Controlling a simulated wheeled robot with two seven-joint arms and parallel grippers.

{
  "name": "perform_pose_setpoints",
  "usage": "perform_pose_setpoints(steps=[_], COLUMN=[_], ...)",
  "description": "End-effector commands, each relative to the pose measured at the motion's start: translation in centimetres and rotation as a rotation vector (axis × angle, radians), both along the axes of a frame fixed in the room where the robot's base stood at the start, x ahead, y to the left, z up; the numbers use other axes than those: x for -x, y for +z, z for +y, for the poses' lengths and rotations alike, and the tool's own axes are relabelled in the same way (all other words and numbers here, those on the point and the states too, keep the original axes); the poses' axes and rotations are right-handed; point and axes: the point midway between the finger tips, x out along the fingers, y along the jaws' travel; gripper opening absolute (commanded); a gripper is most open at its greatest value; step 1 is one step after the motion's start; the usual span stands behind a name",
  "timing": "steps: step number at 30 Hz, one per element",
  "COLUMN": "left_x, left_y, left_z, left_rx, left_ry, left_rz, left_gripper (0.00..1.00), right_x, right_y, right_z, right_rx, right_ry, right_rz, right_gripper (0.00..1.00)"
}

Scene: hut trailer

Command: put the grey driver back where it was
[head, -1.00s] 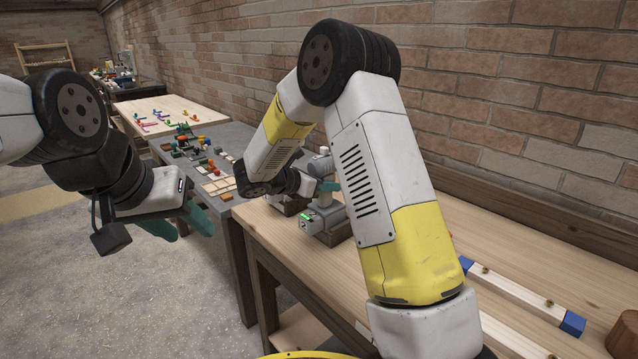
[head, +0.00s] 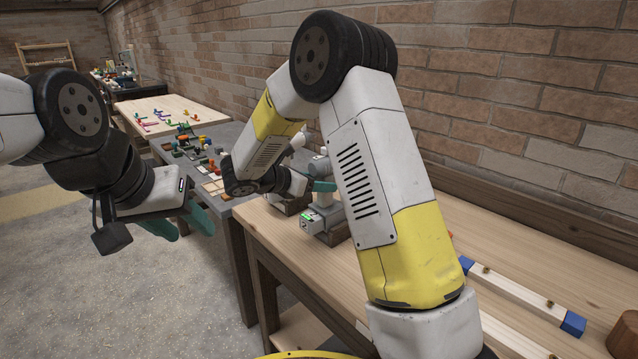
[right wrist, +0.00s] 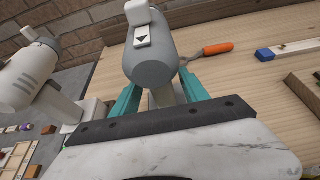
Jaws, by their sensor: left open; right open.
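The grey driver (head: 319,167) stands at the left end of the wooden bench, on a grey base with a green light (head: 325,222). In the right wrist view the driver (right wrist: 152,58) has a grey rounded body and a white part on top. My right gripper (right wrist: 162,92) is open, its teal fingers on either side of the driver's handle; I cannot tell whether they touch it. The gripper's body hides the handle's lower end. My left gripper (head: 187,229) is open and empty, in the air left of the bench.
A second, whiter driver (right wrist: 28,78) stands close to the left in the right wrist view. An orange-handled tool (right wrist: 211,50) lies on the bench to the right. A blue-ended wooden strip (head: 520,292) lies further right. The brick wall runs behind.

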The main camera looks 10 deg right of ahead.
Motion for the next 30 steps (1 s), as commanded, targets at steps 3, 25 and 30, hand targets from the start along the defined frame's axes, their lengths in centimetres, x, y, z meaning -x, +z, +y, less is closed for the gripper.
perform_pose_setpoints(steps=[3,25,30], left_x=[0.0,0.0,0.0], left_y=[0.0,0.0,0.0], left_z=[0.0,0.0,0.0], left_rx=[0.0,0.0,0.0], left_ry=[0.0,0.0,0.0], left_rz=[0.0,0.0,0.0], left_gripper=[0.45,0.45,0.45], right_x=[1.4,4.5,4.5], right_y=[1.1,3.4,3.4], right_z=[2.3,6.8,6.8], right_rx=[0.0,0.0,0.0], right_ry=[0.004,-0.001,0.0], right_rz=[-0.001,0.0,0.0], right_gripper=[0.53,0.53,0.53])
